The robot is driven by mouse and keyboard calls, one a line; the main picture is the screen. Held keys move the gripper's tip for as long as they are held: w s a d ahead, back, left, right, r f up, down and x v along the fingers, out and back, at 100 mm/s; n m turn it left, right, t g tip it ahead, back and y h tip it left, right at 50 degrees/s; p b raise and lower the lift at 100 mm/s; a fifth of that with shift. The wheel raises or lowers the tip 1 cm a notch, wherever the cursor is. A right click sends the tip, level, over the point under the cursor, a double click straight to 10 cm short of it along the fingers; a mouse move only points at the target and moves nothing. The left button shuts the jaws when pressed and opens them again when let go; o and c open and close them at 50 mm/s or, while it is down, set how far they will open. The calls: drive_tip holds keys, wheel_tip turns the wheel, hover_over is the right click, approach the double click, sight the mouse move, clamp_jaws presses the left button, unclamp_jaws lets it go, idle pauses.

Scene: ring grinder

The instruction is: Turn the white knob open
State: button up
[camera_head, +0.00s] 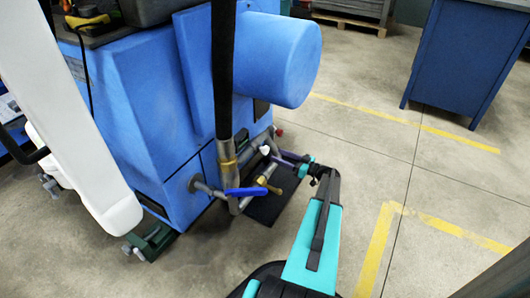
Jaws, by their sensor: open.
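A small white knob (264,150) shows among the pipes at the lower corner of the blue machine (150,110). A second pale, knob-like piece (262,181) sits a little lower, beside a blue lever handle (245,191) and a brass fitting (274,189). My gripper (277,157) reaches in from the right, its purplish fingers pointing left towards the upper white knob. It is open and very close to that knob. The picture is too small to tell whether the fingers touch or surround it.
A thick black hose (223,75) and metal pipes stand just left of the knob. A dark mat (270,208) lies on the floor below. A blue cabinet (465,60) stands at the back right. The floor on the right, with yellow lines, is clear.

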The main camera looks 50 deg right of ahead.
sight(268, 151)
drive_tip(key=b+x, duration=0.2)
drive_tip(key=x, duration=0.6)
drive_tip(key=shift+w, duration=0.25)
drive_tip(key=c, duration=0.9)
drive_tip(key=shift+w+d, duration=0.1)
drive_tip(key=shift+d, duration=0.1)
drive_tip(key=shift+c, duration=0.7)
drive_tip(key=shift+a, duration=0.1)
